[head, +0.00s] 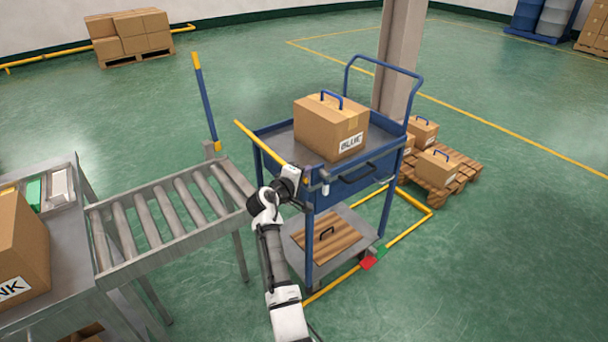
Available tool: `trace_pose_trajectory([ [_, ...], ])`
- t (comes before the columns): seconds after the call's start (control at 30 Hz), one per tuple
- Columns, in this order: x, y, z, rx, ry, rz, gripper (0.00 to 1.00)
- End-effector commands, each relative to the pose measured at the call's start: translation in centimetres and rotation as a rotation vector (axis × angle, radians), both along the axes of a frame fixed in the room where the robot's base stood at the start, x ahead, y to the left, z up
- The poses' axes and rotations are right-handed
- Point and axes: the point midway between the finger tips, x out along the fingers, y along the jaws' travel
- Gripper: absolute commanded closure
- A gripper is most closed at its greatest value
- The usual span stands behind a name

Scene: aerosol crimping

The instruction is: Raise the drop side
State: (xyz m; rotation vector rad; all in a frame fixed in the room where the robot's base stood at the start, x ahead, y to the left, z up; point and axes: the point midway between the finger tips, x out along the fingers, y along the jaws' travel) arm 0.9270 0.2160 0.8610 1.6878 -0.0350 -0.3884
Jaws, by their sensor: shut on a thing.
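A blue cart (309,235) stands at the end of the roller conveyor. The drop side (259,143), seen as a yellow-edged bar, runs along the cart's conveyor-facing side, slightly outside the top tray's rim. Its near end meets my gripper. My gripper (303,186) is at the cart's near left corner, shut on the drop side; the fingertips are small and partly hidden by the wrist. The panel below the yellow edge is mostly hidden, so its exact tilt cannot be told. A carton marked BLUE (318,127) with a blue handle sits on the top tray.
The roller conveyor (167,208) lies left of the cart, with an upright blue-and-yellow post (206,105) behind it. A wooden board (328,242) lies on the lower shelf. A pillar (400,60) and a pallet with cartons (461,169) stand behind right. Floor in front right is clear.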

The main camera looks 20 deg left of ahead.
Motion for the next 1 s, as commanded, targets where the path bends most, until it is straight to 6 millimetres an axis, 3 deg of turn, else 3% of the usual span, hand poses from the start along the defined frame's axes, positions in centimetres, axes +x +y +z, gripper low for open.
trace_pose_trajectory([
  [0.03, -0.04, -0.56, -1.23, 0.001, 0.021, -0.011, 1.00],
  [0.53, -0.02, -0.69, -1.26, 0.001, 0.022, -0.014, 1.00],
  [0.57, -0.02, -0.70, -1.26, 0.001, 0.022, -0.014, 0.81],
  [0.67, -0.01, -0.64, -1.14, 0.000, 0.020, -0.013, 0.68],
  [1.0, -0.37, -0.15, -0.49, 0.000, 0.009, -0.005, 0.65],
])
